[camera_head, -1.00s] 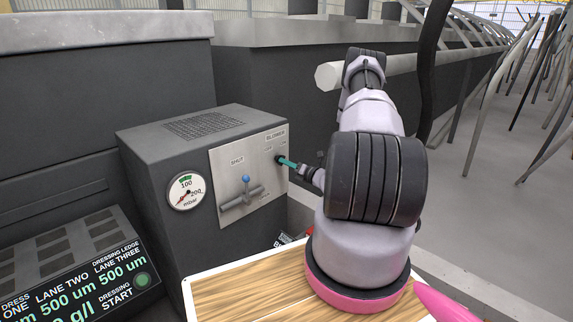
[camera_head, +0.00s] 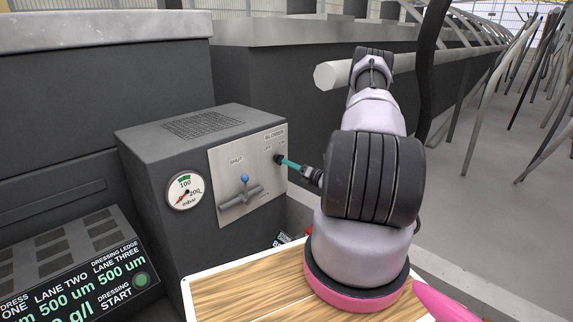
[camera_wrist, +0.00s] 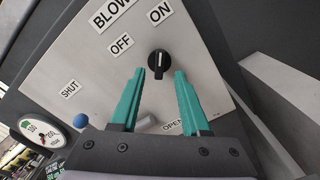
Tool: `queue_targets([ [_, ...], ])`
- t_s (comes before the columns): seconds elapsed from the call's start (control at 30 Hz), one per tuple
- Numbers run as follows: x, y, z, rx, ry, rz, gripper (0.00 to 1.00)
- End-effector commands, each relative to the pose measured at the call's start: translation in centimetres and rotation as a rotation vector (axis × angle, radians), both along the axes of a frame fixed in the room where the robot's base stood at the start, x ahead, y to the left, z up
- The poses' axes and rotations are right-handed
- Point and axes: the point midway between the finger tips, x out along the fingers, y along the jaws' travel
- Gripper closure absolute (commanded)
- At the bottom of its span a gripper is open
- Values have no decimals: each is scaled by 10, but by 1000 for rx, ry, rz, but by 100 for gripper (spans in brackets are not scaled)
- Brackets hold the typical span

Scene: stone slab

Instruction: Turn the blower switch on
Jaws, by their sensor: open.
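The blower switch is a black rotary knob (camera_wrist: 159,62) with a white mark, on a pale panel (camera_wrist: 85,75) labelled BLOWER, OFF and ON. The knob also shows at the panel's upper right in the head view (camera_head: 279,159). My gripper (camera_wrist: 160,76) is open, its teal fingertips on either side of the line to the knob and just short of it. The teal fingers show in the head view (camera_head: 292,164).
A blue-tipped valve lever (camera_head: 243,188) near SHUT and a round mbar gauge (camera_head: 185,190) are on the same grey box (camera_head: 150,150). A wooden-topped surface (camera_head: 250,299) lies in front. A dressing display (camera_head: 90,280) stands at lower left.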

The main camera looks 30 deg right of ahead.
Motion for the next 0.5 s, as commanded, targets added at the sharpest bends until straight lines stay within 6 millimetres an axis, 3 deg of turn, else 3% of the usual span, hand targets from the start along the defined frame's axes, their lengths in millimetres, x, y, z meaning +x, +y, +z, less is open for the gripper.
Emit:
queue_targets([
  [0.3,-58,-22,0,1,2,-4,54],
  [0.5,-72,-27,0,2,1,-2,54],
])
